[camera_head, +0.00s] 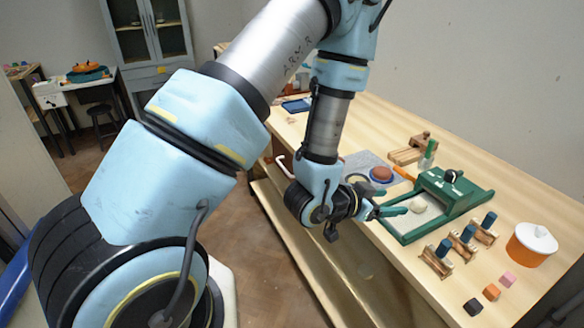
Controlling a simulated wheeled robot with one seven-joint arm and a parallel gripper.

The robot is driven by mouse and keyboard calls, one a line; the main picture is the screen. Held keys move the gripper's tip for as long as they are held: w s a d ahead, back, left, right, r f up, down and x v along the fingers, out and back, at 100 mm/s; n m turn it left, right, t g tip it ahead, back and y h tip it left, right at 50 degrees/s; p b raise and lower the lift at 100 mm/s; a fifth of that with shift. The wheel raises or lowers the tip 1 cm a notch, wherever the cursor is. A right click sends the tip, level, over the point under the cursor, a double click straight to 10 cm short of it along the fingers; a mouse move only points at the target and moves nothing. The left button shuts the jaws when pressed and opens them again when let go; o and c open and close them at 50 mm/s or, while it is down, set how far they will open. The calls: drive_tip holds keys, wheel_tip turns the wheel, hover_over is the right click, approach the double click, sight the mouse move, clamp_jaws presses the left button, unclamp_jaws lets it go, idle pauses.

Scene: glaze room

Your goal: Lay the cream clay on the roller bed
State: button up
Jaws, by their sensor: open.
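The cream clay (418,205) is a small pale lump resting on the light bed of the green roller (452,192), near its left end. The roller bed (432,214) is a pale surface inside a green frame, with the roller's raised part at the back right. My gripper (406,203) is open at the left end of the bed. Its teal fingers point right toward the clay, with their tips close to it. I cannot tell whether they touch the clay.
A reddish-brown lump (381,173) sits on a blue dish behind my gripper. A wooden block tool (408,153) and a green bottle (428,155) stand farther back.

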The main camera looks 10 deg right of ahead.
drive_tip(key=w+a+r+n+t+y, duration=0.15)
drive_tip(key=w+a+n+y, duration=0.3)
drive_tip(key=w+a, duration=0.5)
drive_tip(key=w+a+r+n+t+y, duration=0.1)
drive_tip(key=w+a+r+n+y, duration=0.35)
drive_tip(key=a, duration=0.75)
drive_tip(key=s+a+r+n+g+y, duration=0.2)
drive_tip(key=s+a, duration=0.1)
drive_tip(key=a, duration=0.5)
drive_tip(key=s+a+r+n+g+y, duration=0.2)
drive_tip(key=s+a+r, duration=0.1)
drive_tip(key=a, duration=0.6)
drive_tip(key=shift+s+n, duration=0.4)
drive_tip(key=shift+s, duration=0.25)
drive_tip(key=shift+f+g, duration=0.1)
drive_tip(key=shift+g, duration=0.15)
